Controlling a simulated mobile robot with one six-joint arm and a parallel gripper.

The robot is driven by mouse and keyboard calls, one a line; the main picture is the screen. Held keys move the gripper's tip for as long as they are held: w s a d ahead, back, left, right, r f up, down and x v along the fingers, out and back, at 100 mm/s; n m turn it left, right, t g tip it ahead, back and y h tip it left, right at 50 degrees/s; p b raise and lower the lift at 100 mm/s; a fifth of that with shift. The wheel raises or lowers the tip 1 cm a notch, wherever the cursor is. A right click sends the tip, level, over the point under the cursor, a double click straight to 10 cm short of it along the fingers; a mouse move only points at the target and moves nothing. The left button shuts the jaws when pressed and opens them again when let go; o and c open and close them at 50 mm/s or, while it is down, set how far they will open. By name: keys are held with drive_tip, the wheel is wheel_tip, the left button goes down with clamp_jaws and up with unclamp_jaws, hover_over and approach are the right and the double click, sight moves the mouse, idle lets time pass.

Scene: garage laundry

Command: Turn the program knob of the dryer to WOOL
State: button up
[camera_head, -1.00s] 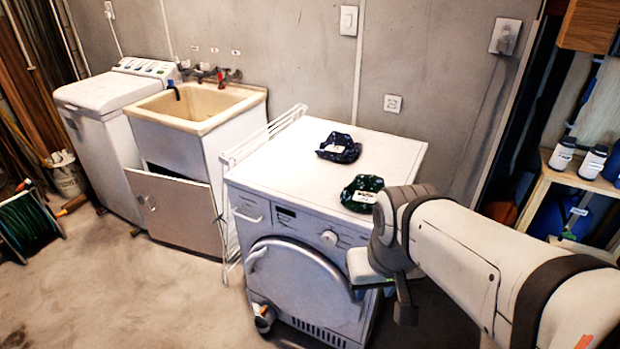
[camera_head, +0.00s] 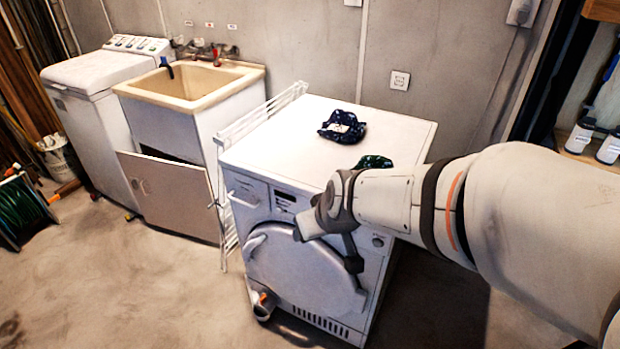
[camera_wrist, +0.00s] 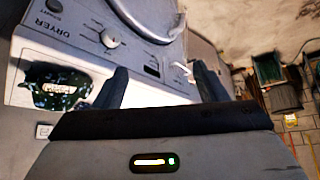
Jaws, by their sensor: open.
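The white dryer (camera_head: 257,236) stands in the middle of the head view with its control panel facing front. Its round program knob (camera_wrist: 110,39) shows in the wrist view at the upper left, close to the "DRYER" lettering. The marks around the knob are too small to read, so its setting cannot be told. In the head view my wrist hides the knob. My gripper (camera_wrist: 160,67) is open and empty in front of the panel. Its two fingers are apart, and the knob lies beyond the left finger, not between them.
The sink (camera_head: 190,84) and a washing machine (camera_head: 105,70) are farther left.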

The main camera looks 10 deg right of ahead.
drive_tip(key=w+a+f+n+t+h+b, duration=0.25)
drive_tip(key=w+f+t+b, duration=0.35)
drive_tip(key=w+f, duration=0.55)
drive_tip(key=d+f+n+t+h+b, duration=0.2)
drive_tip(key=d+f+n+h+b, duration=0.3)
drive_tip(key=f+h+b, duration=0.4)
drive_tip(key=w+d+h, duration=0.1)
drive_tip(key=w+d, duration=0.2)
drive_tip(key=w, duration=0.2)
drive_tip(key=shift+d, duration=0.25)
drive_tip(key=shift+c, duration=0.4)
drive_tip(key=c, duration=0.9)
